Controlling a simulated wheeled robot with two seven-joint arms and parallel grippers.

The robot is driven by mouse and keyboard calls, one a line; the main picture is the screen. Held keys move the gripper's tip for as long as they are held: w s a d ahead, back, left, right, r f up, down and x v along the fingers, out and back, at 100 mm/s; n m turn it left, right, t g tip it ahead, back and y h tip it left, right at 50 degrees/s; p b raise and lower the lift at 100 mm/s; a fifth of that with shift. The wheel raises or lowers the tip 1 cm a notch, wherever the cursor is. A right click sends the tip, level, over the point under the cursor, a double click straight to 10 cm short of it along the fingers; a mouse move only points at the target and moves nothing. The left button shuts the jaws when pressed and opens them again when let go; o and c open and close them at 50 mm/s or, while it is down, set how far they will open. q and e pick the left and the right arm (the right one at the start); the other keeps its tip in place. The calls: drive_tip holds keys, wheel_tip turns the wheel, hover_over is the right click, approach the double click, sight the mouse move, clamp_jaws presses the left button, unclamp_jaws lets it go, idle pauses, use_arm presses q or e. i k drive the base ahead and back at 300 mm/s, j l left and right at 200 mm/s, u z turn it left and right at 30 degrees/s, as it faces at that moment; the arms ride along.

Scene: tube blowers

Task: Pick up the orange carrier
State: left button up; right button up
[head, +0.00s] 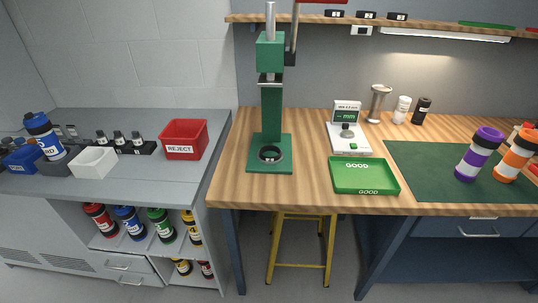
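The orange carrier (515,155) is a cylinder with an orange body, a white band and dark parts at its ends. It stands slightly tilted in the picture at the right end of the green mat on the wooden bench. A purple carrier (479,154) of the same kind stands just to its left, with a small gap between them. Another orange and white item is partly visible behind the orange carrier at the right edge. Neither of my grippers is in the head view.
A green GOOD tray (364,177) lies left of the green mat (425,178). A green press (270,110) stands at the bench's left. A scale (347,132) stands behind the tray. A red REJECT bin (184,139) is on the grey counter. The mat's middle is clear.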

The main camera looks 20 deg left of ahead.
sight(526, 143)
drive_tip(key=i+l, duration=0.15)
drive_tip(key=l, duration=0.25)
drive_tip(key=i+l+u, duration=0.1)
drive_tip(key=l, duration=0.35)
drive_tip(key=i+l+u, duration=0.1)
drive_tip(key=l, duration=0.3)
drive_tip(key=i+l, duration=0.2)
drive_tip(key=l, duration=0.25)
drive_tip(key=i+l+u, duration=0.1)
drive_tip(key=l, duration=0.35)
